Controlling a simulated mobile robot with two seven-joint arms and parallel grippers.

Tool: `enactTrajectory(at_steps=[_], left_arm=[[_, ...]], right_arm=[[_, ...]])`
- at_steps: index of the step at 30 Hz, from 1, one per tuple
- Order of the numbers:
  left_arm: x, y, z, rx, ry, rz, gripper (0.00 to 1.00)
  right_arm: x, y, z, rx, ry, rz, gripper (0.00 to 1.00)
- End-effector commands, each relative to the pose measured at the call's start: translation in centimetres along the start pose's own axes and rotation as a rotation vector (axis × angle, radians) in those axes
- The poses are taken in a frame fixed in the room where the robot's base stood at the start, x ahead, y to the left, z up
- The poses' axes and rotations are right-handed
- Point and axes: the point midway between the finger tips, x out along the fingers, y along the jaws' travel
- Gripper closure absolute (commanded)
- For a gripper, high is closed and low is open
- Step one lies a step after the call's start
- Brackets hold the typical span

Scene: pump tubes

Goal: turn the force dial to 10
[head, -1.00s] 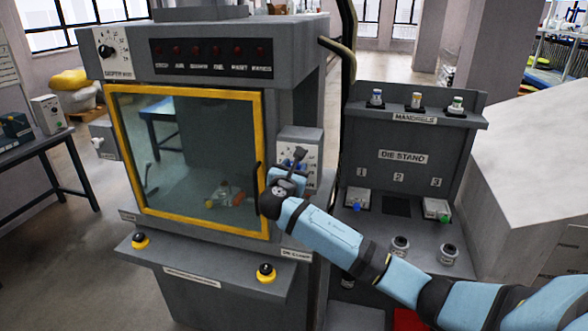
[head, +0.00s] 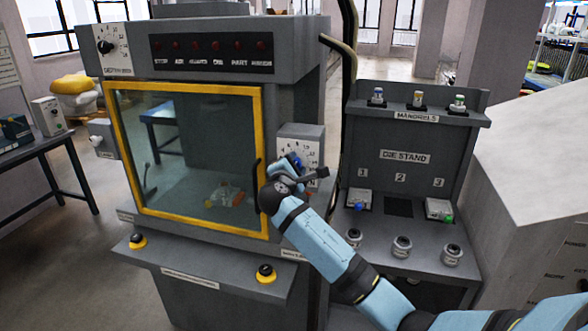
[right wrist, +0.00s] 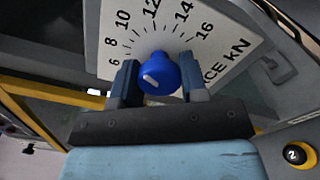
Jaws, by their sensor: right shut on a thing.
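The force dial is a blue knob (right wrist: 158,72) with a short white mark, on a white scale plate (right wrist: 230,45) numbered from 6 to 16. In the right wrist view the mark lies left of the knob's middle; I cannot tell its exact reading. My right gripper (right wrist: 158,80) has one dark finger on each side of the knob and is shut on it. In the head view the plate (head: 313,152) is on a grey box right of the yellow-framed door, and my right gripper (head: 303,174) partly covers it. My left gripper is not in view.
The yellow-framed glass door (head: 190,165) and its dark handle (head: 257,182) are close left of my gripper. A grey die stand (head: 410,185) is at the right. A black button with a yellow ring (head: 265,273) is on the ledge below.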

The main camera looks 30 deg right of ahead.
Motion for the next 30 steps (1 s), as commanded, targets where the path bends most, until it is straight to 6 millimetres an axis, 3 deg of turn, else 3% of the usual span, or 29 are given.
enactTrajectory(at_steps=[20,21,23,30], left_arm=[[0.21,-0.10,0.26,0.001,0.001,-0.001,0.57],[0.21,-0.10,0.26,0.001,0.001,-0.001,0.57],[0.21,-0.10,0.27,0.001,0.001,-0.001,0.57],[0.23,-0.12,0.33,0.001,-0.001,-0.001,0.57]], right_arm=[[0.00,0.01,0.01,0.059,0.000,0.000,0.84],[0.00,0.01,0.01,0.059,0.000,0.000,0.51],[0.00,0.01,0.01,0.059,0.000,0.000,0.37],[0.00,0.01,0.00,0.058,0.000,0.000,0.35]])
